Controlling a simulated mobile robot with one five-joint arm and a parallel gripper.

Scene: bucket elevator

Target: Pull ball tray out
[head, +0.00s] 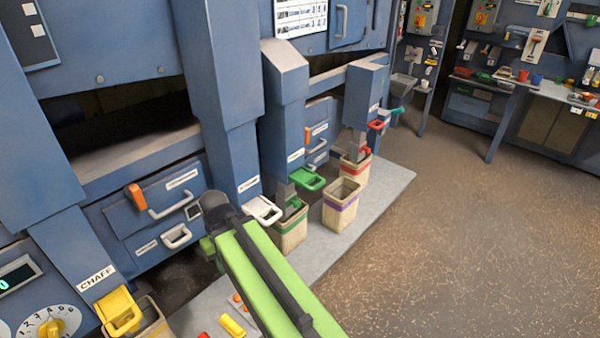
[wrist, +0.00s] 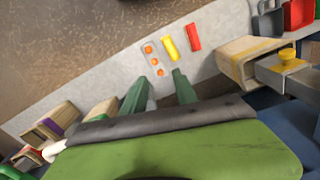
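The blue machine has a wide drawer with a pale handle (head: 172,205) and an orange latch (head: 135,196); a smaller handled front (head: 175,237) sits below. Their labels are too small to read, so I cannot tell whether either is the ball tray. A small pale tray (wrist: 146,43) holding several orange balls lies on the grey slab, partly hidden by my arm in the head view. My gripper (wrist: 161,76) is open, its two green fingers apart with nothing visibly held. The tray appears beyond the fingertips in the wrist view. In the head view the fingers are mostly hidden.
Yellow (head: 232,326) and red pieces lie near the balls. A yellow-handled chute marked CHAFF (head: 120,310) stands over a bin at lower left. Bins with green, purple (head: 340,208) and red bands stand right of my arm. The brown floor (head: 430,250) at right is clear.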

